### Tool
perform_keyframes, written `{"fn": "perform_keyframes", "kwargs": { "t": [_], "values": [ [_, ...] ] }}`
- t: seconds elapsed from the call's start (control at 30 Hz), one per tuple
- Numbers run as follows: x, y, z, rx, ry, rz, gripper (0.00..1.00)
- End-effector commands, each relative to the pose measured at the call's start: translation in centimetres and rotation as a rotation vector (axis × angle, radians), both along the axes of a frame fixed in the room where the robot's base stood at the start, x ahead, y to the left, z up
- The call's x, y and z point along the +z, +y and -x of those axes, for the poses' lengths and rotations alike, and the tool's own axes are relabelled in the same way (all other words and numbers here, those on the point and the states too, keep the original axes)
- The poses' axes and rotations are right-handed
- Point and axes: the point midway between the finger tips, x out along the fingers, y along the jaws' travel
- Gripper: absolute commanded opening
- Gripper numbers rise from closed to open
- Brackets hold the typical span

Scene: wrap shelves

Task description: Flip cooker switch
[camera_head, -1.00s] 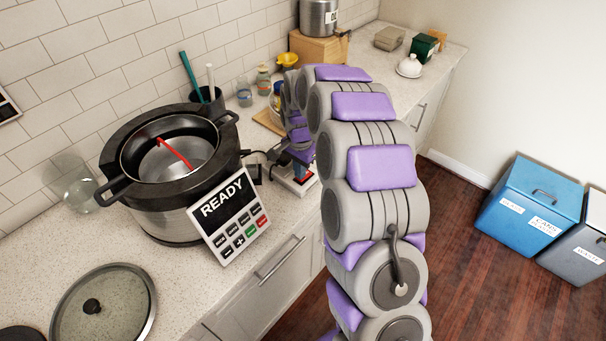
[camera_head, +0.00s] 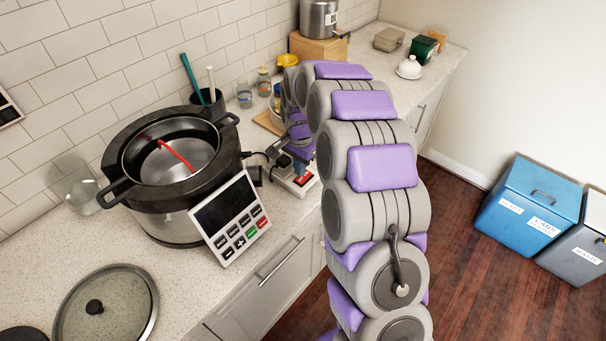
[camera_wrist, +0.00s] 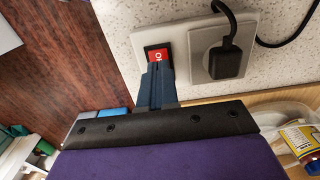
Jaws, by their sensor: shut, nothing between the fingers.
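The cooker (camera_head: 180,228) is a large dark-rimmed pot on the counter with an open top and a red utensil inside. Its control panel (camera_head: 230,218) has a dark, blank screen. The red switch (camera_wrist: 157,53) sits on a white socket plate (camera_wrist: 185,44), with white lettering partly visible; it also shows in the head view (camera_head: 304,181). My gripper (camera_wrist: 158,68) is shut and empty. Its blue fingertips are at the lower edge of the switch and hide part of it; I cannot tell if they touch. In the head view my gripper (camera_head: 300,168) is just above the switch.
A black plug (camera_wrist: 224,60) with its cord fills the socket beside the switch. A glass lid (camera_head: 105,308) lies at the counter's front left. A utensil holder (camera_head: 207,102) stands behind the cooker. Blue and grey bins stand on the floor at right.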

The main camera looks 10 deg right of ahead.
Motion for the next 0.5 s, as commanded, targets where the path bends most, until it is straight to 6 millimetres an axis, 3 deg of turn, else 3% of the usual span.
{"fn": "perform_keyframes", "kwargs": {
  "t": [0.5],
  "values": [
    [3.9, 0.0, 0.0, 0.001, 0.002, 0.001, 0.0]
  ]
}}
